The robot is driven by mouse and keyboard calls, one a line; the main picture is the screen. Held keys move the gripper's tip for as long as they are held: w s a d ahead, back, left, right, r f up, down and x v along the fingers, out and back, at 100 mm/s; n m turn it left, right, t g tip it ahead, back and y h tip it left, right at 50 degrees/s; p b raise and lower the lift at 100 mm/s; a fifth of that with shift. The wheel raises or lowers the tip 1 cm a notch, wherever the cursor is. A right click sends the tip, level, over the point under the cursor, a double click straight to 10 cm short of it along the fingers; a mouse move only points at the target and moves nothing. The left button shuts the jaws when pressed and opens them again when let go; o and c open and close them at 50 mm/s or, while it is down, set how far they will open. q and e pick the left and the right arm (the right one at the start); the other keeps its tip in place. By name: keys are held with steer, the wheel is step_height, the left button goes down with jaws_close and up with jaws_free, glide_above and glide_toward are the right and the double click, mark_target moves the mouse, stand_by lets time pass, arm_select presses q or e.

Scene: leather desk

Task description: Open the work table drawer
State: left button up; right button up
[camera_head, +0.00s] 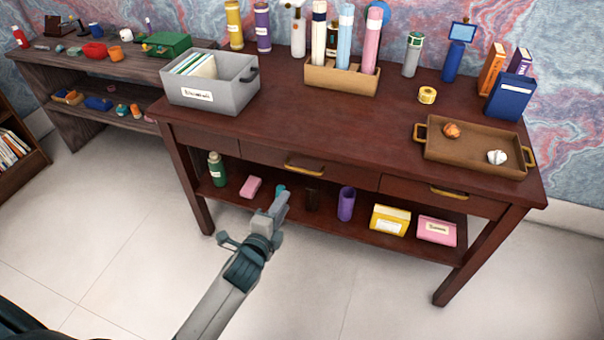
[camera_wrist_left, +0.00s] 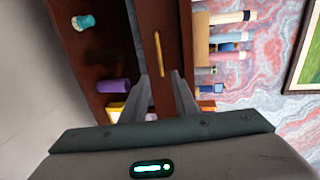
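The dark red wooden work table (camera_head: 300,118) has a wide middle drawer (camera_head: 345,174) and a smaller right drawer (camera_head: 475,204). Both fronts look flush with the table. The middle drawer has a brass bar handle (camera_head: 305,167); it also shows in the left wrist view (camera_wrist_left: 158,54). The right drawer has its own brass handle (camera_head: 448,193). My left gripper (camera_head: 281,204) is in front of the table, below and left of the middle handle in the head view. In the left wrist view its two fingers (camera_wrist_left: 161,88) are apart and empty, short of the handle. My right gripper is not in view.
A grey bin (camera_head: 213,100), a tube holder (camera_head: 340,92) and a brown tray (camera_head: 470,156) stand on the tabletop. The lower shelf holds a green bottle (camera_head: 217,168), a purple cup (camera_head: 346,204) and boxes. Floor in front is clear.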

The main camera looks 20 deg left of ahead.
arm_select(q)
glide_toward(302, 173)
steer(key=w+r, duration=0.1)
steer(key=w+d+r, duration=0.1)
steer(key=w, duration=0.1)
steer(key=w+d+r, duration=0.1)
steer(key=shift+w+r, duration=0.2)
steer(key=shift+w, duration=0.05)
jaws_close()
